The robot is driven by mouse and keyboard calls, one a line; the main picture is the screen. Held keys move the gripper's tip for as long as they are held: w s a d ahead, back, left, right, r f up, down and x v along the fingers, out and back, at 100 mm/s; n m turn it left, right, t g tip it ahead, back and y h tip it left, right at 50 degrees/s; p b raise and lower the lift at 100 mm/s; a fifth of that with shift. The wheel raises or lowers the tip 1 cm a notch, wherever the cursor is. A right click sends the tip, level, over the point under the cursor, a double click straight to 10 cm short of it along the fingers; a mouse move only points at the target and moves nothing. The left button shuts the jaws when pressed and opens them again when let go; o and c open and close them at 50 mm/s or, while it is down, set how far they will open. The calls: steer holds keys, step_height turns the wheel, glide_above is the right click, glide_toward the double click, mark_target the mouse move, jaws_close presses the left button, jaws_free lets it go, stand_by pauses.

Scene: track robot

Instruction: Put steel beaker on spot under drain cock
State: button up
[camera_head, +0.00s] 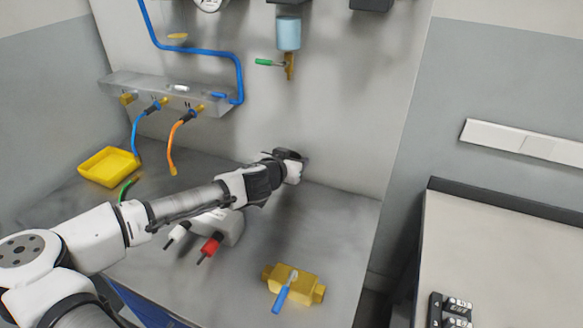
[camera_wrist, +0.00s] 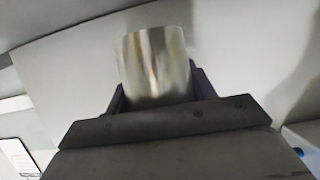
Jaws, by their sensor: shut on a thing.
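The steel beaker (camera_wrist: 155,62) is a shiny metal cylinder in the wrist view, held between the two jaws of my gripper (camera_wrist: 157,88). In the head view my gripper (camera_head: 292,160) is at the end of my outstretched arm, close to the back panel and low over the bench, and the beaker is hidden there. The drain cock (camera_head: 289,66) is a brass fitting with a green lever under a light blue cylinder (camera_head: 288,33) on the back panel. It is above my gripper in the picture. I cannot make out a marked spot below it.
A grey box (camera_head: 222,226) with white and red plugs lies near my forearm. A brass valve block (camera_head: 296,284) with a blue handle is at the front of the bench. A yellow tray (camera_head: 109,166) and hanging hoses are at left. The bench right of my gripper is clear.

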step_height(320, 180, down, 3)
steer(key=shift+d+r+p, duration=0.1)
steer(key=shift+p, duration=0.25)
steer(key=shift+w+f+p, duration=0.15)
steer(key=shift+f+p, duration=0.15)
steer(key=shift+f, duration=0.05)
steer(key=shift+f+b, duration=0.3)
steer(key=shift+f, duration=0.25)
steer(key=shift+f, duration=0.1)
steer(key=o, duration=1.1)
